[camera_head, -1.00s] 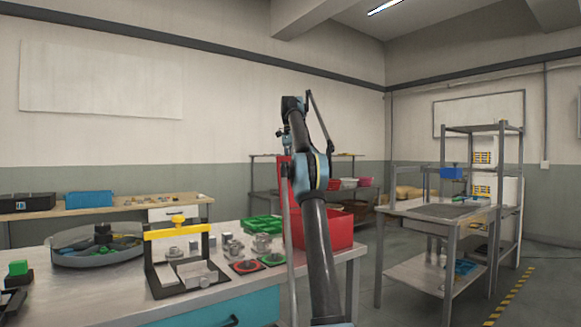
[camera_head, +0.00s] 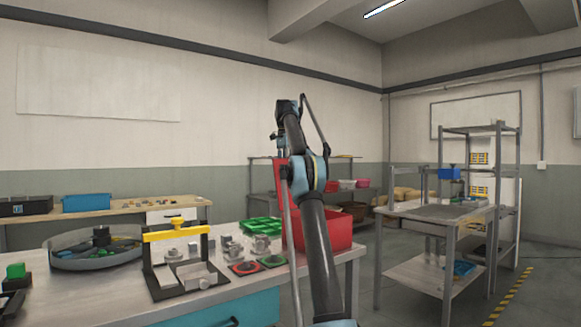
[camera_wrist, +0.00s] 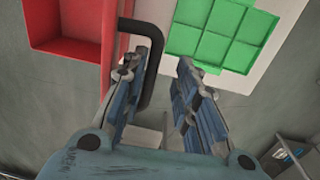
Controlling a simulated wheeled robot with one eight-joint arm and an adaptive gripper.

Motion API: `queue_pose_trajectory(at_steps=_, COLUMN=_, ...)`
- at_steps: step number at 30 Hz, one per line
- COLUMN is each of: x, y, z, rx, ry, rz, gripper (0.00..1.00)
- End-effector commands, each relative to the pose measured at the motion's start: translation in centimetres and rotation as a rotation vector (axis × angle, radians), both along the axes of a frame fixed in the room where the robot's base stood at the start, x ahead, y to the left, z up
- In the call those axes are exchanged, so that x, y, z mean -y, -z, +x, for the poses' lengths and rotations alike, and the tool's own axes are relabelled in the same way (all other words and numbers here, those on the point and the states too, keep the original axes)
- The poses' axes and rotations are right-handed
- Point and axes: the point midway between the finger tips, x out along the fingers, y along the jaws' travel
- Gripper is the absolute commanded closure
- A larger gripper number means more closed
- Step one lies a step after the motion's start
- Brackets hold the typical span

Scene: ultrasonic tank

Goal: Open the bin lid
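The red bin (camera_head: 330,231) stands at the right end of the bench, partly behind my arm. Its red lid (camera_head: 281,172) looks raised upright at the bin's left side, mostly hidden by my arm. In the wrist view the bin (camera_wrist: 62,38) is at the upper left, and the lid (camera_wrist: 108,45) shows as a narrow red strip. A black bar handle (camera_wrist: 154,62) bends beside the left finger, in the gap between the fingers. My gripper (camera_wrist: 165,50) is open, its fingers apart; contact with the handle cannot be told. In the head view it is small near the lid.
A green divided tray (camera_wrist: 218,38) is beside the bin. The bench (camera_head: 100,300) also holds a yellow-barred fixture (camera_head: 177,233), a round grey basin (camera_head: 75,260) and small metal parts. A steel cart (camera_head: 440,212) stands to the right, with open floor between.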

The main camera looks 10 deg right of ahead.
Motion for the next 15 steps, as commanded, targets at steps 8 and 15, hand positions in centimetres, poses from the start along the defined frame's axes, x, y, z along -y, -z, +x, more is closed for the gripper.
queue_pose_trajectory(at_steps=8, x=0.6, y=-0.3, z=-0.3, rx=0.009, ry=0.005, rz=0.005, gripper=0.53)
queue_pose_trajectory(at_steps=15, x=0.9, y=-1.0, z=-1.2, rx=0.013, ry=0.008, rz=0.004, gripper=0.70)
